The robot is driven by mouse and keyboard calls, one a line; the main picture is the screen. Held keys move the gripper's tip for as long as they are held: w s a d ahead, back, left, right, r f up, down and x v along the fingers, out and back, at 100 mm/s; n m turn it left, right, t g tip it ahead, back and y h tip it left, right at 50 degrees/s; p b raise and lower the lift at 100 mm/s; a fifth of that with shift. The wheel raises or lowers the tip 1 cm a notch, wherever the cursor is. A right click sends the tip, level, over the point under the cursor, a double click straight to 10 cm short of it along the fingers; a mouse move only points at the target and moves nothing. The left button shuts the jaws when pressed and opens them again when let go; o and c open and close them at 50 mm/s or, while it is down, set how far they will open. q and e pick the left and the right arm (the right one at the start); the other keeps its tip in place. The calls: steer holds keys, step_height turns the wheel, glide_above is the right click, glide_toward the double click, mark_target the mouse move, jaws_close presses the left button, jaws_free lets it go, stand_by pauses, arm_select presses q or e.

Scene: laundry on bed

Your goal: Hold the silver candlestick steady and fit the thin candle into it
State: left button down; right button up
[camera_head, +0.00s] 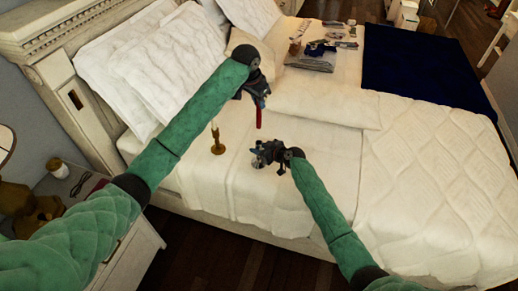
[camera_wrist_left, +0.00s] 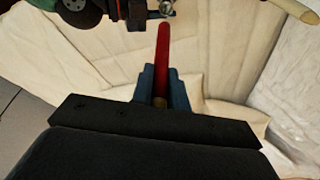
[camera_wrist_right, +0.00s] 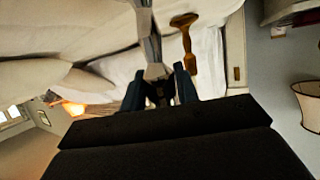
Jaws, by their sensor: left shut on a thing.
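My left gripper (camera_head: 258,97) is shut on the thin red candle (camera_head: 259,118), which hangs down above the bed. In the left wrist view the candle (camera_wrist_left: 163,48) sticks out from between the left fingers (camera_wrist_left: 163,85). Its far end shows close to a small silver part (camera_wrist_left: 166,8), probably the candlestick's top; I cannot tell if they touch. My right gripper (camera_head: 266,154) is low over the bed, below the candle. In the right wrist view the silver candlestick (camera_wrist_right: 150,45) reaches between the right fingers (camera_wrist_right: 159,88); whether they clamp it is unclear.
A brass candlestick (camera_head: 217,146) with a pale candle stands on the bed left of my right gripper. Pillows (camera_head: 170,65) lie at the headboard. Folded clothes (camera_head: 318,50) and a dark blue blanket (camera_head: 425,70) lie farther back. The white quilt (camera_head: 420,170) at right is clear.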

mark_target(259, 128)
steer(key=c, duration=0.4)
arm_select(q)
steer(key=shift+f+n+t+y, duration=0.2)
steer(key=shift+f+n, duration=0.75)
steer(key=shift+f, duration=1.1)
steer(key=shift+f+n+t+y, duration=0.1)
steer(key=shift+f+n+y, duration=0.15)
steer(key=shift+f+n, duration=1.3)
steer(key=shift+f+n+t+y, duration=0.1)
steer(key=shift+f+n+y, duration=0.25)
steer(key=shift+f, duration=2.25)
